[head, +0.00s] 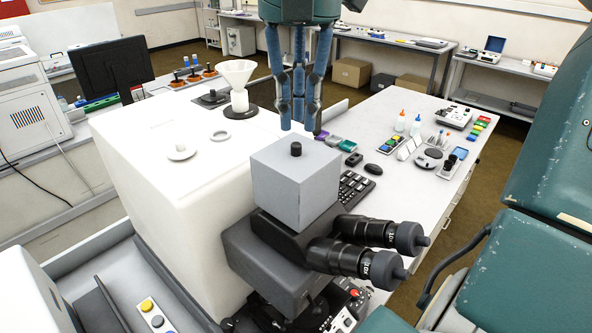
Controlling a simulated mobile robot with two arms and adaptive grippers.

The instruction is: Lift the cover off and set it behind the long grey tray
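A light grey box-shaped cover (290,190) with a black knob on top sits on the dark microscope head, above the black eyepieces. My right gripper (299,124) points down just above and behind the knob in the picture. Its blue-grey fingers are spread, and nothing shows between them. I cannot tell how far above the cover the fingertips are. My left gripper is not in view. A grey edge (337,111) shows behind the gripper; I cannot tell whether it belongs to the long grey tray.
The white microscope housing (130,183) carries a small white knobbed disc (181,151), a ring and a white funnel (237,80). A keyboard (354,188), mouse, bottles and small boxes stand on the white bench right of it. A monitor (111,67) stands at left.

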